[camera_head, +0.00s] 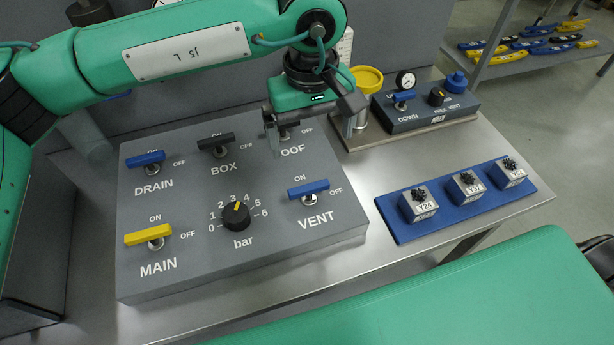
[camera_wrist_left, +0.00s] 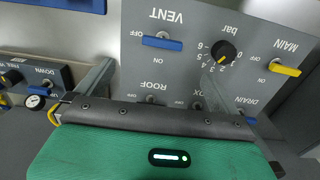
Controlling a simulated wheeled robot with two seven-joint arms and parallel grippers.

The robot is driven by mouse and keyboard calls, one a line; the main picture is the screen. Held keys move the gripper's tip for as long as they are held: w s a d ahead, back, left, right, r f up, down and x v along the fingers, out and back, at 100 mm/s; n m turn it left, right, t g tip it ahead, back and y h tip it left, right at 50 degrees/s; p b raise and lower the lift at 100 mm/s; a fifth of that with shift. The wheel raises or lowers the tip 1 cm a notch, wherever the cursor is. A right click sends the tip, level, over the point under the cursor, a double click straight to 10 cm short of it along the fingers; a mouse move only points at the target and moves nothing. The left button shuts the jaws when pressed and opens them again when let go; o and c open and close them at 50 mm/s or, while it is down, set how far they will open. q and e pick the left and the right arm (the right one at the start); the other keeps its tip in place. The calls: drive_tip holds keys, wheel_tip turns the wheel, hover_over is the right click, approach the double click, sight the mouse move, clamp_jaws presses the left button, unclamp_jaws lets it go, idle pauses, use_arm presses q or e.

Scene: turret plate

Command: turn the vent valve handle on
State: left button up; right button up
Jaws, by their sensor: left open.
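The vent valve handle (camera_head: 308,188) is a blue bar on a short metal stem, at the right front of the grey turret plate (camera_head: 185,265). The bar lies crosswise, in line with the OFF label and not with ON. It also shows in the left wrist view (camera_wrist_left: 162,43), unobstructed. My left gripper (camera_head: 310,140) is open and empty. Its fingers point down near the roof handle (camera_head: 284,132), behind the vent handle and apart from it. In the left wrist view the fingers (camera_wrist_left: 158,72) stand wide apart, with the vent handle beyond their tips. My right gripper is not in view.
Drain (camera_head: 145,159), box (camera_head: 216,141) and main (camera_head: 148,235) handles and a black bar knob (camera_head: 236,216) share the plate. A small gauge panel (camera_head: 430,120) and yellow-topped cylinder (camera_head: 366,80) stand behind right. A blue tray (camera_head: 400,230) holds labelled blocks at right.

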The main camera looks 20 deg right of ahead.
use_arm(q)
drive_tip(key=p, duration=0.4)
approach(309, 187)
wheel_tip(309, 187, down, 7)
drive_tip(key=shift+d+f, duration=0.1)
drive_tip(key=shift+f, duration=0.65)
drive_tip(key=c, duration=1)
